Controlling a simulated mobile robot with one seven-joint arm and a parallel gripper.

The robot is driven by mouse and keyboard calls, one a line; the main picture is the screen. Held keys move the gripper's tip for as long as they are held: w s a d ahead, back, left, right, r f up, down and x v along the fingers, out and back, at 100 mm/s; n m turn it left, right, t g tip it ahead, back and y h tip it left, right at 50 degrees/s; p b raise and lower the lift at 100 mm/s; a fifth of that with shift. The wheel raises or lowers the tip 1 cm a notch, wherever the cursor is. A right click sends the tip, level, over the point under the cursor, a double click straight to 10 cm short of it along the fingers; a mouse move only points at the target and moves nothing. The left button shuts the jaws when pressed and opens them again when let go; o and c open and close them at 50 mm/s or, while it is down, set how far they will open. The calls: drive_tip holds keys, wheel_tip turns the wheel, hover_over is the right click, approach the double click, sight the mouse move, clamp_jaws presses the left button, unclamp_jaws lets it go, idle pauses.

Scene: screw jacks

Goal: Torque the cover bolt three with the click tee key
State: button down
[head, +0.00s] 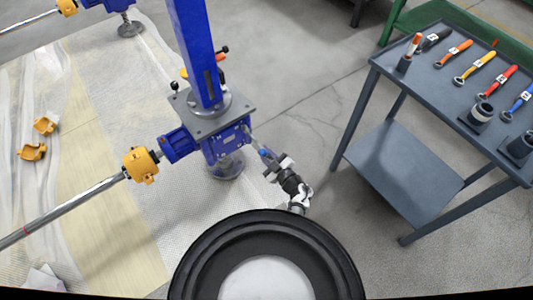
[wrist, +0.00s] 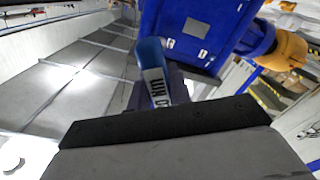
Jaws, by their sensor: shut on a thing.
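The screw jack has a blue gearbox (head: 225,146) under a grey square top plate (head: 190,112). Its right-hand side faces my gripper. My gripper (head: 272,166) is shut on the click tee key, whose blue part (head: 266,154) shows at the jaws. A thin grey shank runs from it up to the gearbox's side. In the wrist view the key (wrist: 153,72) has a blue end and a white label with dark lettering, in front of the blue gearbox (wrist: 190,30). I cannot tell whether the tip sits on a bolt, or which bolt; the bolts are too small to make out.
A grey tool cart (head: 370,120) at the right carries several coloured tools and dark holders. A yellow coupling cover (head: 140,165) sits on the shaft left of the jack. Two loose yellow pieces (head: 38,140) lie on the sheeting. Bare floor lies between jack and cart.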

drive_tip(key=shift+x, duration=0.8)
drive_tip(key=shift+r, duration=0.1)
drive_tip(key=shift+r+m+p, duration=0.1)
drive_tip(key=shift+m+p, duration=0.25)
drive_tip(key=shift+m, duration=0.15)
drive_tip(key=shift+m+p, duration=1.2)
drive_tip(key=shift+m, duration=0.6)
drive_tip(key=shift+m+p, duration=1.15)
drive_tip(key=shift+m, duration=1.55)
